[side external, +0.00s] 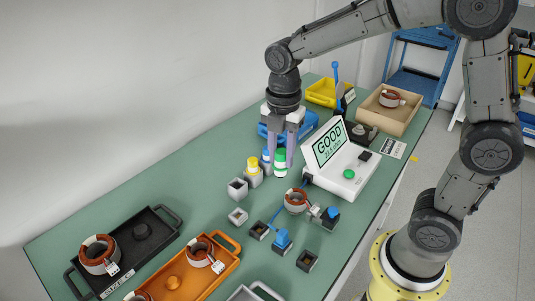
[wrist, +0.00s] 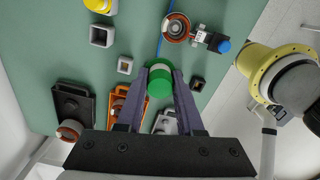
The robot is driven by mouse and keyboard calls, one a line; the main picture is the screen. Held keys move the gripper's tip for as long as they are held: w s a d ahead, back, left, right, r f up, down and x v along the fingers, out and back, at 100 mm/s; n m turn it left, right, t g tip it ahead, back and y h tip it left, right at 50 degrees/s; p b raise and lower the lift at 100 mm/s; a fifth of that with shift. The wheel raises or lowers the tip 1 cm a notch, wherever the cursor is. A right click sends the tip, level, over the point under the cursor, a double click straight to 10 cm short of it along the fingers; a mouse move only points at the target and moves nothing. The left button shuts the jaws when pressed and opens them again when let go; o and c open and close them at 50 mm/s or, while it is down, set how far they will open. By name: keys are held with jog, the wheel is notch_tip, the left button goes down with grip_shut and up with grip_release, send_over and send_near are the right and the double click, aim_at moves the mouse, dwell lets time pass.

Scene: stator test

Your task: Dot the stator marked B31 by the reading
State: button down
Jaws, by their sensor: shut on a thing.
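My gripper (side external: 283,142) points down and is shut on a green-and-white dot marker (side external: 280,163). In the wrist view the marker's green end (wrist: 159,82) sits between my two fingers. A tester (side external: 342,165) shows GOOD on its screen (side external: 329,144); the smaller line under it is too small to read. A copper-wound stator (side external: 296,200) sits in front of the tester beside a blue-knobbed clamp (side external: 325,216); it also shows in the wrist view (wrist: 176,28). Other stators are on the black tray (side external: 141,262) and orange tray (side external: 226,262). Their tags are unreadable, so I cannot tell which is B31.
Empty square holders (side external: 237,190) and a blue-topped plug (side external: 283,240) lie in front. A wooden box (side external: 402,122) with a stator stands at the back right.

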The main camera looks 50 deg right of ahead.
send_near(289, 191)
jog(key=shift+f, duration=0.8)
jog(key=shift+f, duration=0.7)
dwell(1.2)
notch_tip(289, 191, up, 6)
dwell(0.9)
jog(key=shift+w, duration=0.1)
dwell(0.3)
